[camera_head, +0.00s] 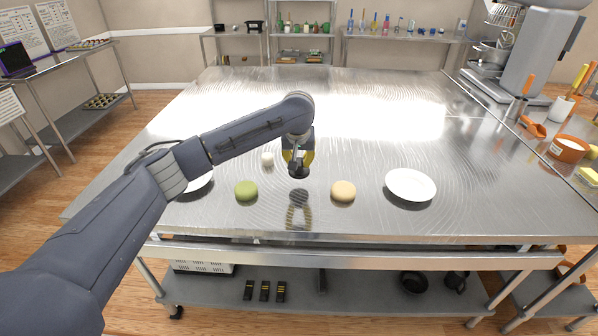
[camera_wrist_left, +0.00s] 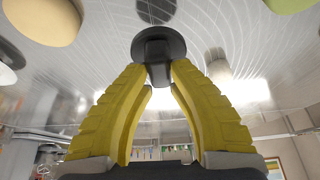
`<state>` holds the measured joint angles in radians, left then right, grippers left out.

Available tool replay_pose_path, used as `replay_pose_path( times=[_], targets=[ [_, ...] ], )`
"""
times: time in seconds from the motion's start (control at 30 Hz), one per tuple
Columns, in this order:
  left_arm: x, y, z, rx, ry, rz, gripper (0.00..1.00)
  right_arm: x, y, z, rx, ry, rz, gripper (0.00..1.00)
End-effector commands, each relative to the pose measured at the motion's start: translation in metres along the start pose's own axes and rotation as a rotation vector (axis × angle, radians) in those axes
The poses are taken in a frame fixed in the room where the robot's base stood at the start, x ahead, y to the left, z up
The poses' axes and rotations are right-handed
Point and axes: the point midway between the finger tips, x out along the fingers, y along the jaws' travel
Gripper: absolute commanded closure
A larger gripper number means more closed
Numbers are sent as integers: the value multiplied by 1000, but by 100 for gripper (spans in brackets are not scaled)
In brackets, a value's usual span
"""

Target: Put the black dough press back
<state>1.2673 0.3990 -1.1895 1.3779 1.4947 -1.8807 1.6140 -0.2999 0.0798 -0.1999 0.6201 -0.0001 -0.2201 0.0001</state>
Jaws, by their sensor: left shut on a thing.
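My left gripper (camera_head: 298,160), with yellow fingers, is shut on the black dough press (camera_head: 298,171) above the steel table (camera_head: 300,100). In the left wrist view the press (camera_wrist_left: 158,46) shows its round black disc, with its stem between the fingertips (camera_wrist_left: 158,80). A dark reflection of it shows on the table below, so the press is apart from the surface. A green dough ball (camera_head: 246,190) lies to the left of the press and a tan dough ball (camera_head: 343,190) to the right. My right gripper is not in view.
A small white cylinder (camera_head: 267,159) stands just left of the gripper. A white plate (camera_head: 410,185) lies at the right; another plate (camera_head: 200,185) is partly hidden behind my left arm. An orange container (camera_head: 569,149) stands at the far right. The table's back middle is clear.

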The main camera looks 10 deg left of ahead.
Motion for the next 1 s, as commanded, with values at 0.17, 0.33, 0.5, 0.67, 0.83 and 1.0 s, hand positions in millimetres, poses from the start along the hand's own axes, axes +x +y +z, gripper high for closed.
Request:
replay_pose_path(
  times=[0.17, 0.33, 0.5, 0.67, 0.83, 1.0],
  targets=[
    [5, 0, 2, 0, 0, 0, 100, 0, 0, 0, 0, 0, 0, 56],
    [19, 0, 9, 1, -2, -1, 100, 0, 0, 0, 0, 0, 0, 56],
    [38, 0, 17, -1, -1, -1, 100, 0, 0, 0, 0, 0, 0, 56],
    [42, 0, 18, 0, 1, 0, 100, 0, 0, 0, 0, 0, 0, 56],
    [42, 0, 18, 0, 1, 0, 100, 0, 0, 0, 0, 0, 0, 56],
    [45, 0, 19, 0, 0, 0, 76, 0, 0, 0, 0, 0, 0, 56]
  ],
)
